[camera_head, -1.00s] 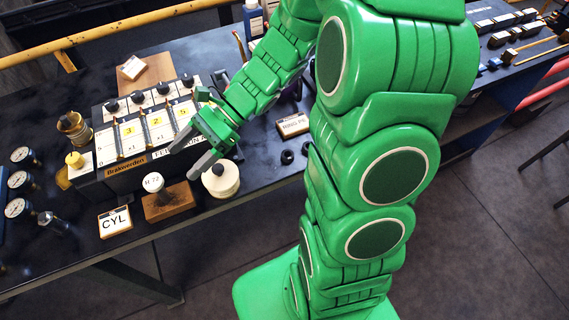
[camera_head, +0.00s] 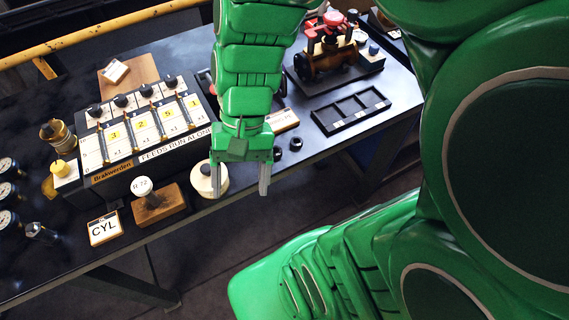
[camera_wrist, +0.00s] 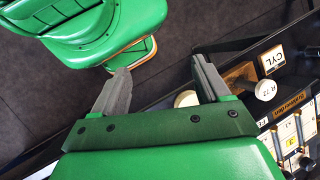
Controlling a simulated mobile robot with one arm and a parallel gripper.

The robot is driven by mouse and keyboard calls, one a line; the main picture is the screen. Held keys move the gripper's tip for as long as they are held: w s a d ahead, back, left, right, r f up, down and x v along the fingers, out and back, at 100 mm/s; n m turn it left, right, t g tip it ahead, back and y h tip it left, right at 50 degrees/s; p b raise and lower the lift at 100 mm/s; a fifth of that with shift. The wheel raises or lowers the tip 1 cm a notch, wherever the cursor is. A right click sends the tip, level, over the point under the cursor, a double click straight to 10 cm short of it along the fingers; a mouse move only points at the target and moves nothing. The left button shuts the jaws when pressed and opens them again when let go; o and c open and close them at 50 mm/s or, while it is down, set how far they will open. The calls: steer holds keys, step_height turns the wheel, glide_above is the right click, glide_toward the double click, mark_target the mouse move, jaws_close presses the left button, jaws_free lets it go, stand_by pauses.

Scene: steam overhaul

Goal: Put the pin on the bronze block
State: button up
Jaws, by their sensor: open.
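No part is labelled as the pin, and I cannot tell which one it is. A white round-headed piece marked R 72 (camera_head: 142,186) stands upright at a brown block (camera_head: 166,207) near the bench's front edge. In the wrist view the R 72 head (camera_wrist: 265,90) is right of the jaws. I cannot tell whether this block is the bronze one. My gripper (camera_head: 240,178) is open and empty, fingers pointing down at the front edge. Its left finger partly covers a cream disc (camera_head: 203,182) with a dark knob. In the wrist view my gripper (camera_wrist: 161,72) shows both fingers apart.
A CYL card (camera_head: 104,228) lies left of the brown block. A sloped counter panel (camera_head: 140,130) stands behind, with a brass fitting (camera_head: 58,136) at its left. Small black rings (camera_head: 295,143) lie right of my gripper.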

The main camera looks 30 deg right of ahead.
steer(key=s+d+r+n+t+h, duration=0.2)
steer(key=s+d+r+n+h, duration=0.1)
steer(key=d, duration=0.4)
steer(key=shift+r+h, duration=0.2)
steer(key=shift+h, duration=0.1)
steer(key=shift+d, duration=0.1)
stand_by(0.8)
